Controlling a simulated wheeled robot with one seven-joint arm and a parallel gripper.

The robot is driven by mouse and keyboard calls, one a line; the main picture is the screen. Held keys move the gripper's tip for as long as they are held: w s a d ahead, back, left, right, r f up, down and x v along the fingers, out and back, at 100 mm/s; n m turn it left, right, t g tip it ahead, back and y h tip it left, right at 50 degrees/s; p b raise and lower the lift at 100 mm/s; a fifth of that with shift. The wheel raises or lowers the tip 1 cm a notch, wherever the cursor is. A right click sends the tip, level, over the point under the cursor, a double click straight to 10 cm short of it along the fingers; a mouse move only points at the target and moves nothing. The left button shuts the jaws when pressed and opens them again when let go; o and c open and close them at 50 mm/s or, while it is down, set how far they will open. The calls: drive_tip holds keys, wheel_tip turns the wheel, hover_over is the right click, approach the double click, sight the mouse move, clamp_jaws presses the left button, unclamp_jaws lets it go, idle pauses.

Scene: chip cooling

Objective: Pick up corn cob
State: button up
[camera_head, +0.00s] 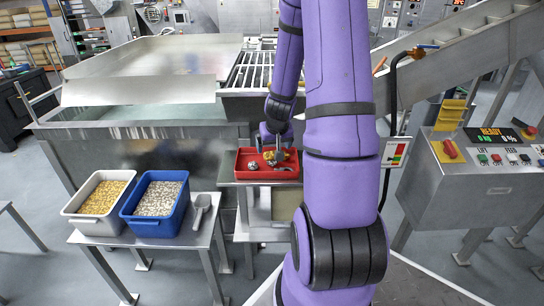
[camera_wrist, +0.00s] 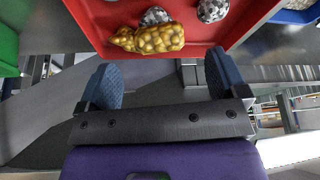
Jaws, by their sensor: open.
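The yellow corn cob (camera_wrist: 150,38) lies in the red tray (camera_wrist: 205,35), seen in the upper middle of the wrist view. In the head view only parts of the corn cob (camera_head: 290,154) show, since my gripper and arm cover much of it. My gripper (camera_wrist: 163,78) is open and empty, with its two fingers spread wide. The corn cob lies beyond the fingertips, not between them. In the head view my gripper (camera_head: 275,143) is above the red tray (camera_head: 243,177), close over its contents.
Two black-and-white mottled round objects, one near (camera_wrist: 155,16) and one farther right (camera_wrist: 212,10), lie beside the cob. A white bin (camera_head: 72,211), blue bin (camera_head: 150,228) and scoop (camera_head: 201,205) stand on a table to the left. A control box (camera_head: 480,180) stands right.

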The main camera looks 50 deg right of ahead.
sight(272, 152)
drive_tip(key=shift+x, duration=2.65)
drive_tip(key=shift+w+d+r, duration=0.15)
drive_tip(key=shift+w, duration=0.05)
drive_tip(key=c, duration=1.1)
drive_tip(key=shift+o, duration=0.2)
drive_tip(key=shift+r, duration=0.15)
